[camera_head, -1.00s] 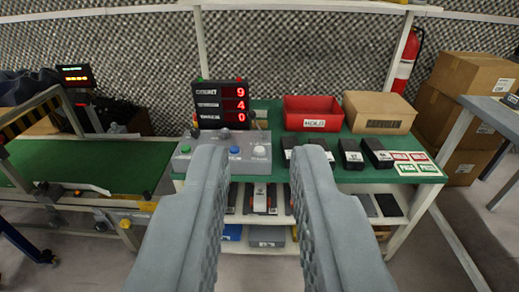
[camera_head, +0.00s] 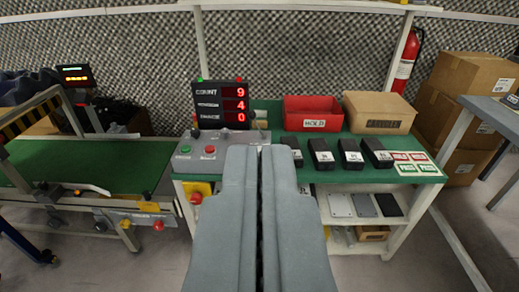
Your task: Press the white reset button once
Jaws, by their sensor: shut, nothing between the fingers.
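A grey control box (camera_head: 196,162) sits at the left end of the green-topped bench. It shows a green button (camera_head: 185,149) and a red button (camera_head: 209,150). My gripper (camera_head: 259,150) is shut and empty, its two fingers side by side in the middle of the view. The fingers cover the right part of the control box, and the white button is hidden behind them. I cannot tell how far the fingertips are from the box. A display (camera_head: 221,105) behind the box reads 9, 4 and 0 in red.
Several black devices (camera_head: 350,154) lie on the bench right of my gripper. A red bin (camera_head: 313,112) and a tan bin (camera_head: 380,112) stand behind them. A conveyor (camera_head: 80,170) is at the left. Cardboard boxes (camera_head: 462,110) are stacked at the right.

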